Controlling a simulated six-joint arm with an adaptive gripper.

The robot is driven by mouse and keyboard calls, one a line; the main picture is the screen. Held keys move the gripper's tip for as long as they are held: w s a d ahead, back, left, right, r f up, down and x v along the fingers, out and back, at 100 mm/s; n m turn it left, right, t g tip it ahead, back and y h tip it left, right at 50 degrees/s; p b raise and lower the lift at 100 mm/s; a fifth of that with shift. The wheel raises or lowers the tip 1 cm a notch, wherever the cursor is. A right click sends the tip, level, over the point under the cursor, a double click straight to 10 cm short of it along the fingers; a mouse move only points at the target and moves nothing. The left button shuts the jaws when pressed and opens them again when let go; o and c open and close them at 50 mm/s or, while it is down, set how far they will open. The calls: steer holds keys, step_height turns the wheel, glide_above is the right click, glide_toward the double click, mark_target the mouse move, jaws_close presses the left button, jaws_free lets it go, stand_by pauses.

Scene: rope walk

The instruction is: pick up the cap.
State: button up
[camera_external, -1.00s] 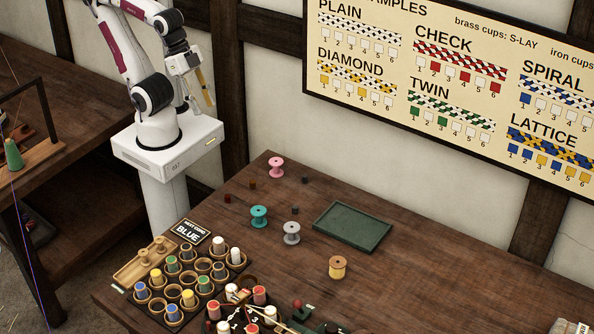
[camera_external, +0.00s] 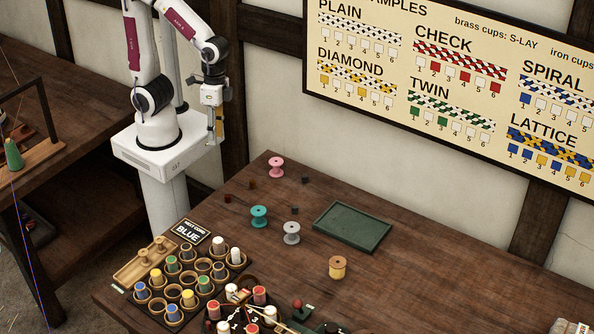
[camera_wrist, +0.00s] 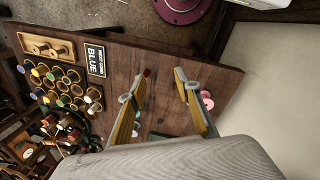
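I cannot tell for sure which thing is the cap. Several small pieces lie at the back left of the table: a brown one (camera_external: 253,184), a red one (camera_external: 227,198), a dark one (camera_external: 304,180) and another dark one (camera_external: 295,211). The red piece also shows in the wrist view (camera_wrist: 147,72), between and beyond my fingers. My gripper (camera_external: 217,137) hangs above and to the left of the table's back corner, pointing down, well apart from these pieces. In the wrist view my gripper (camera_wrist: 160,82) has its two yellow fingers spread, with nothing held between them.
Pink (camera_external: 276,167), teal (camera_external: 259,216), grey (camera_external: 292,232) and yellow (camera_external: 337,267) spools stand around the small pieces. A green tray (camera_external: 318,229) lies to their right. A rack of bobbin cups (camera_external: 189,271) and a braiding device (camera_external: 248,312) fill the front. The right side is mostly clear.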

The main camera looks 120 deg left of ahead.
steer(key=w+f+n+g+h, duration=0.2)
steer(key=w+f+n, duration=0.2)
steer(key=f+n, duration=0.3)
steer(key=n+t+h, duration=0.1)
steer(key=n, duration=0.5)
glide_toward(228, 199)
steer(key=shift+s+a+f, duration=0.15)
steer(key=shift+s+a, duration=0.05)
steer(key=shift+f, duration=0.1)
steer(key=shift+x, duration=1.2)
steer(key=shift+d, duration=0.1)
